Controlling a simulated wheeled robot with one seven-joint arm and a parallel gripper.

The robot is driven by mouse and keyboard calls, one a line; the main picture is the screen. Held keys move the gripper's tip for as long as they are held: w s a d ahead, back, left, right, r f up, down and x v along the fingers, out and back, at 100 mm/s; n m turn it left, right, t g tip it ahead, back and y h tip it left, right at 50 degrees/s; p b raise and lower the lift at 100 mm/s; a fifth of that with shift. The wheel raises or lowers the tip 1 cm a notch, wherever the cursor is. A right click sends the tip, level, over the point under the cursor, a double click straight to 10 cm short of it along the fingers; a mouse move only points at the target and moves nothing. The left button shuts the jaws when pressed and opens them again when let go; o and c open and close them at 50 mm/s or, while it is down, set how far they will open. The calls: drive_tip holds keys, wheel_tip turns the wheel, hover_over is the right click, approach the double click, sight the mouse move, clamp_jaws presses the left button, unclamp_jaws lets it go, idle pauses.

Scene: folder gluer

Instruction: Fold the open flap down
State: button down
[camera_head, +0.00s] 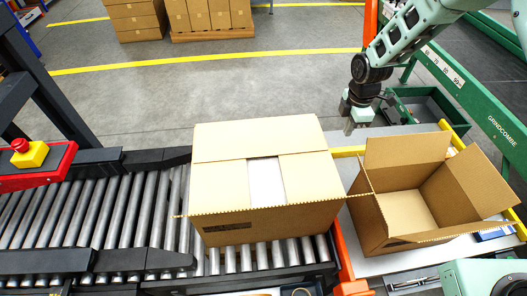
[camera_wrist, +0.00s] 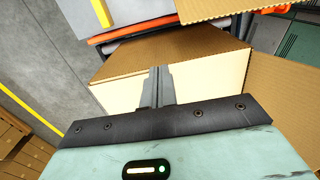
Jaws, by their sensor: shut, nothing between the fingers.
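A closed-sided carton (camera_head: 222,233) sits on the roller conveyor in the head view. Its far flap (camera_head: 255,138) lies flat on top, and left and right flaps lie folded inward with a white strip (camera_head: 266,183) between them. The near flap (camera_head: 260,206) stands out toward the camera, seen almost edge-on. My gripper (camera_head: 349,128) is shut and empty, beyond the carton's far right corner and apart from it. In the wrist view my shut fingers (camera_wrist: 161,85) overlap a carton's cream face (camera_wrist: 215,78); I cannot tell whether they touch it.
An open carton (camera_head: 372,222) with flaps spread stands on the side table at right. An orange post (camera_head: 343,262) rises between conveyor and table. A red emergency stop (camera_head: 20,145) is at left. Green machine frame (camera_head: 480,105) borders the right.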

sight(254, 162)
wheel_tip(254, 162, down, 15)
drive_tip(key=b, duration=0.9)
drive_tip(key=a, duration=0.3)
drive_tip(key=s+a+b, duration=0.1)
drive_tip(key=a, duration=0.3)
drive_tip(key=s+a, duration=0.1)
drive_tip(key=a, duration=0.3)
drive_tip(key=shift+s+f+b, duration=0.1)
drive_tip(key=shift+f+b, duration=0.15)
drive_tip(key=shift+b, duration=0.05)
drive_tip(key=shift+s+a+b, duration=0.7)
drive_tip(key=shift+a+b, duration=0.25)
drive_tip(key=shift+a, duration=2.55)
drive_tip(key=shift+s+a+b, duration=0.7)
drive_tip(key=shift+a+b, duration=0.25)
drive_tip(key=shift+a, duration=2.5)
drive_tip(key=shift+s+a+b, duration=0.7)
drive_tip(key=shift+a+b, duration=0.25)
drive_tip(key=shift+a, duration=2.55)
drive_tip(key=shift+d+r, duration=0.1)
drive_tip(key=shift+w+d+p, duration=0.2)
drive_tip(key=shift+d, duration=0.75)
drive_tip(key=shift+w+d+p, duration=0.2)
drive_tip(key=shift+d, duration=0.7)
